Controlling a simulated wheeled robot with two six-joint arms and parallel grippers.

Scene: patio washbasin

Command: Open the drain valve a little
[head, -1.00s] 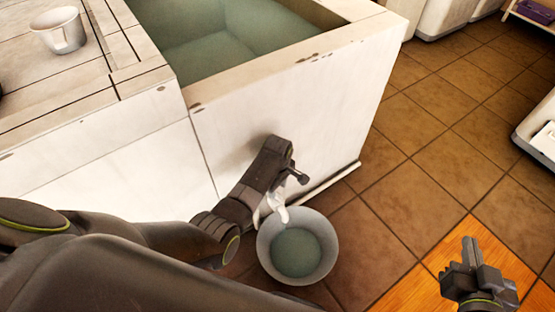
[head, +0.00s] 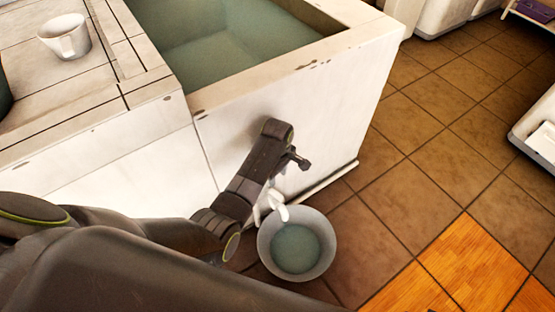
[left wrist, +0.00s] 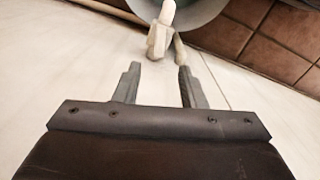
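The white drain valve (head: 279,210) sticks out low from the front of the basin (head: 300,105), just above the bucket's rim. Part of it is behind my left arm. The pale valve also shows in the left wrist view (left wrist: 160,36), beyond the fingertips and roughly between their lines. My left gripper (head: 299,161) is above the valve near the basin's front wall. In the left wrist view my left gripper (left wrist: 160,72) is open, with nothing between its fingers, apart from the valve. My right gripper is not in view.
A grey bucket (head: 327,251) holding water stands on the tiled floor under the valve. The basin is filled with water. A white cup (head: 65,38) stands on the ledge at the upper left. The floor to the right (head: 430,150) is clear.

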